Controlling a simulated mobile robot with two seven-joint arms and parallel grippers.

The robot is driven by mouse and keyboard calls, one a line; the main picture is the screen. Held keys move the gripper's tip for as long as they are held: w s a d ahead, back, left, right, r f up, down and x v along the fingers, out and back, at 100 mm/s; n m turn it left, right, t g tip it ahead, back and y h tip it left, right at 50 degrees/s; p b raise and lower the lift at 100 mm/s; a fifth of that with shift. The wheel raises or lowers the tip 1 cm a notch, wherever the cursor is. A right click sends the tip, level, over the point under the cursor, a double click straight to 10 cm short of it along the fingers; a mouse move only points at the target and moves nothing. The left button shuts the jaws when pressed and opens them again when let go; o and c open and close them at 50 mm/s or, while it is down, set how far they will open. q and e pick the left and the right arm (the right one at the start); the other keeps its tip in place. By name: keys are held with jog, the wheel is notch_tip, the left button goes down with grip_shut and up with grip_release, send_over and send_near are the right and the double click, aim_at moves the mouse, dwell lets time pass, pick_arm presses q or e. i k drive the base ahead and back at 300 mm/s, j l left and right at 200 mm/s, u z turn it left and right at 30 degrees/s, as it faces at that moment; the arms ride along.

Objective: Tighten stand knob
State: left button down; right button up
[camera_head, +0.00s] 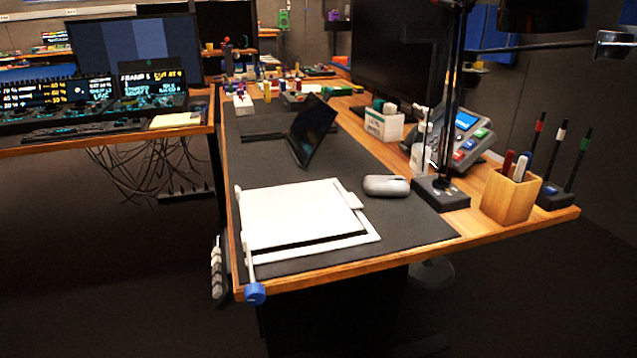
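A blue round knob (255,294) sits at the lower end of a thin white rod at the near left corner of the wooden desk, just beyond its front edge. The rod (249,245) runs back along the left side of a white flat panel stand (300,214). The stand lies on a dark desk mat (400,230), with a dark gap along its near side. Whether the knob is tight or loose cannot be seen. Neither of my grippers is in view, and nothing touches the knob.
A grey mouse-like device (386,186) lies right of the stand. A lamp base (440,193), a wooden pen holder (511,195) and a phone (466,138) stand farther right. A tilted dark tablet (312,130) stands behind. Floor before the desk's left corner is clear.

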aim_at(255, 295)
jog(key=i+l+u, duration=0.55)
jog(key=l+u, duration=0.3)
jog(key=l, duration=0.4)
jog(key=l+u, duration=0.3)
jog(key=l, duration=0.4)
jog(key=k+l, duration=0.1)
jog(key=l, duration=0.35)
jog(key=k+l+u, duration=0.15)
jog(key=l, duration=0.3)
jog(key=k+l, duration=0.1)
jog(key=l, duration=0.35)
jog(key=k+l+u, duration=0.15)
jog(key=l, duration=0.25)
jog(key=k+l, duration=0.15)
jog(key=l, duration=0.3)
jog(key=k+l+u, duration=0.15)
jog(key=l, duration=0.25)
jog(key=k+l, duration=0.2)
jog(key=l, duration=0.2)
jog(key=u, duration=0.05)
